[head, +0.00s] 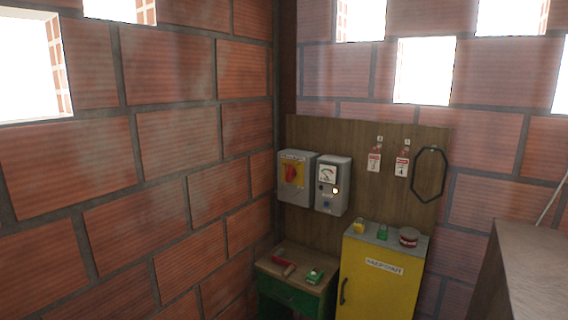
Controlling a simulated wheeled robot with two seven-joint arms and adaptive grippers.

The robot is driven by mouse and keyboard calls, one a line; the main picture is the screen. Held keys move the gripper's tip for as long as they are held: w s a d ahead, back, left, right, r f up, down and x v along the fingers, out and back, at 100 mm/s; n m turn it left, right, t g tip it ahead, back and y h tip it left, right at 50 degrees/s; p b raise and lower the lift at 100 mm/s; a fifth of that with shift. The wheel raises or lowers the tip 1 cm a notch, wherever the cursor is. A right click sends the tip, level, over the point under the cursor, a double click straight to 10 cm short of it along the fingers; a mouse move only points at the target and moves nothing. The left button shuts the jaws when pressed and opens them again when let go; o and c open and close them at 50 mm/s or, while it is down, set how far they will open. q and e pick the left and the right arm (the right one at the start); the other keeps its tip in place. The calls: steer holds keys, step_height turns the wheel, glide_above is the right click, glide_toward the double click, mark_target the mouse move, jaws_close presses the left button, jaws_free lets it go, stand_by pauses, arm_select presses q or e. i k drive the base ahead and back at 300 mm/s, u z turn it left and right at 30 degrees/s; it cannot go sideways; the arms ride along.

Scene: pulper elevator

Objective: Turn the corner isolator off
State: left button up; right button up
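The corner isolator (296,178) is a grey box with a yellow plate and a red rotary handle (291,174). It is mounted at the left end of a wooden backboard, close to the corner of the brick walls. The handle looks tilted, but its exact position is too small to read. Neither of my grippers shows in the head view.
Right of the isolator is a grey meter box (333,186). Tags (402,166) and a black loop (430,174) hang on the backboard (350,140). Below stand a green-fronted bench (290,300) and a yellow cabinet (380,290) with small items. A brown block (530,265) fills the lower right.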

mark_target(290, 172)
steer(key=i, duration=0.6)
steer(key=u, duration=1)
steer(key=i, duration=1.25)
steer(key=z, duration=1.1)
